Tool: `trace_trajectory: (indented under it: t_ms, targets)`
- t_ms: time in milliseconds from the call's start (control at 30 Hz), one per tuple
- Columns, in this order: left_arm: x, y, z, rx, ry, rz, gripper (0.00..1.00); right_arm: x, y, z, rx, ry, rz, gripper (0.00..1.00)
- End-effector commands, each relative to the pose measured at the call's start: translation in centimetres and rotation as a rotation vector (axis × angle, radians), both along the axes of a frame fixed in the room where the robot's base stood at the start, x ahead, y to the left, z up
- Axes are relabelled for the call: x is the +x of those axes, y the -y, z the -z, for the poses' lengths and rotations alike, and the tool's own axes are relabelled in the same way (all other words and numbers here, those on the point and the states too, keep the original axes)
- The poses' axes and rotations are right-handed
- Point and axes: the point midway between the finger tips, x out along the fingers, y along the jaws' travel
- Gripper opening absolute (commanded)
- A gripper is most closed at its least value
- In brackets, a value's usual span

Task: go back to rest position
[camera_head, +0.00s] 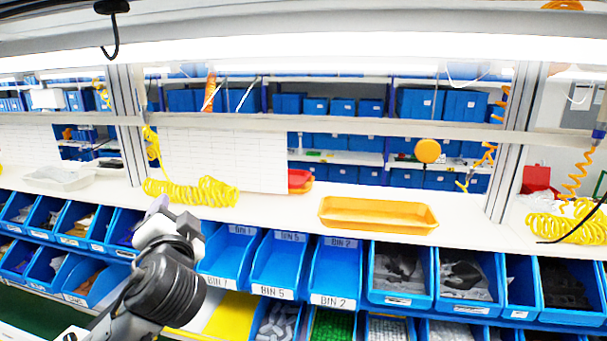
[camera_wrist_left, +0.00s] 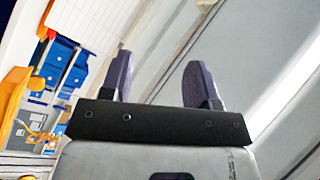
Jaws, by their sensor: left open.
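My left gripper (camera_head: 160,206) is in the head view at the lower left, in front of the blue bins and near the white shelf's front edge. In the left wrist view its two purple fingers (camera_wrist_left: 160,82) stand apart with nothing between them. My right gripper is in neither view. No rotary switch can be made out in my grasp.
An orange tray (camera_head: 378,213) lies on the white worktop (camera_head: 290,208). Blue bins (camera_head: 336,270) line the front below it, several empty, others holding dark parts. Coiled yellow hoses (camera_head: 195,191) lie on the worktop at left and right. Upright posts (camera_head: 505,140) frame the station.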

Motion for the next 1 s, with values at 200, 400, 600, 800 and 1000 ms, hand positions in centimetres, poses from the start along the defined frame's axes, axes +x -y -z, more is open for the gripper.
trace_trajectory:
  t_ms: [200,400,600,800,1000]
  targets:
    - [-7.0,3.4,9.5,-0.299,-0.242,0.195,0.55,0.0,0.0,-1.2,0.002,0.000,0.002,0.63]
    - [-12.7,4.0,16.0,-0.501,-0.356,0.301,0.55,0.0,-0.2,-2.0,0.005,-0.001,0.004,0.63]
    - [-18.0,2.4,22.9,-0.668,-0.471,0.258,0.55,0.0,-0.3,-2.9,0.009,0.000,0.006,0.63]
    - [-23.8,0.6,31.5,-0.798,-0.658,0.125,0.55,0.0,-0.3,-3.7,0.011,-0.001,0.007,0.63]
    - [-31.3,0.3,39.5,-0.878,-0.883,-0.006,0.55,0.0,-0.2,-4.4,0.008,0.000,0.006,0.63]
